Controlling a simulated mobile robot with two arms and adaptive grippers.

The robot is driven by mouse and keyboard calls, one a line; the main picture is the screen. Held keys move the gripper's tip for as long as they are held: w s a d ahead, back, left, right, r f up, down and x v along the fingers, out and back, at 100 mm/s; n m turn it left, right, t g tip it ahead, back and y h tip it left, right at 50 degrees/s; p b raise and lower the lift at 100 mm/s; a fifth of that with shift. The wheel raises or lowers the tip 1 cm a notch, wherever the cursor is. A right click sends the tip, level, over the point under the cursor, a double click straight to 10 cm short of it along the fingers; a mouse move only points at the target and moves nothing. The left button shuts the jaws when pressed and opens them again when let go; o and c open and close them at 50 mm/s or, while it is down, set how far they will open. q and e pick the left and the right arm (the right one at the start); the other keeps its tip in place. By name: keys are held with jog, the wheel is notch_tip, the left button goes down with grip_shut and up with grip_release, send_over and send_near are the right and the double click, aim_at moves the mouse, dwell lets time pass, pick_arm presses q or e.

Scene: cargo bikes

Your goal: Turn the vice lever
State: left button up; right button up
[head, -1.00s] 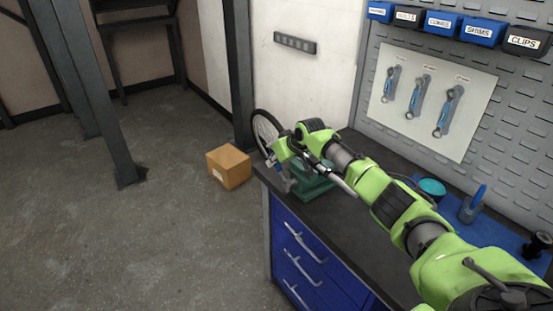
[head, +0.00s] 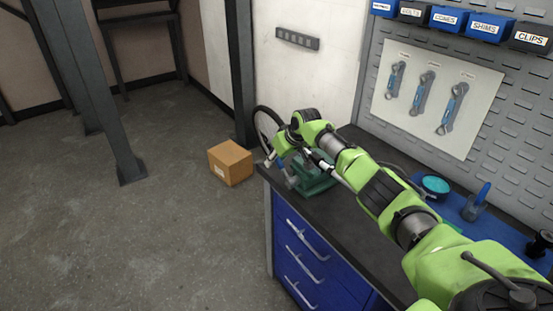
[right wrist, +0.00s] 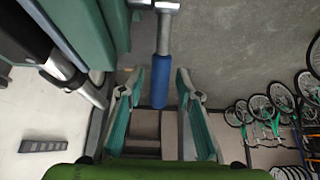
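The green vice (head: 318,181) is on the near left corner of the dark workbench, partly hidden behind my right arm. In the right wrist view, its teal body (right wrist: 84,32) fills the upper left. The vice lever, a metal rod with a blue grip (right wrist: 161,78), hangs down from the top of that view. My right gripper (right wrist: 160,86) is open, with the blue grip between its two fingertips and a visible gap on each side. In the head view the right gripper is small at the vice's left side. My left gripper is in neither view.
The workbench (head: 340,226) has blue drawers (head: 305,250). A cardboard box (head: 231,163) lies on the floor to its left, and a wheel (head: 268,125) stands behind the vice. A teal bowl (head: 436,186) sits further right. The floor left of the bench is mostly clear.

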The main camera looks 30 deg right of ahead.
jog(key=v, duration=1.2)
dwell(0.6)
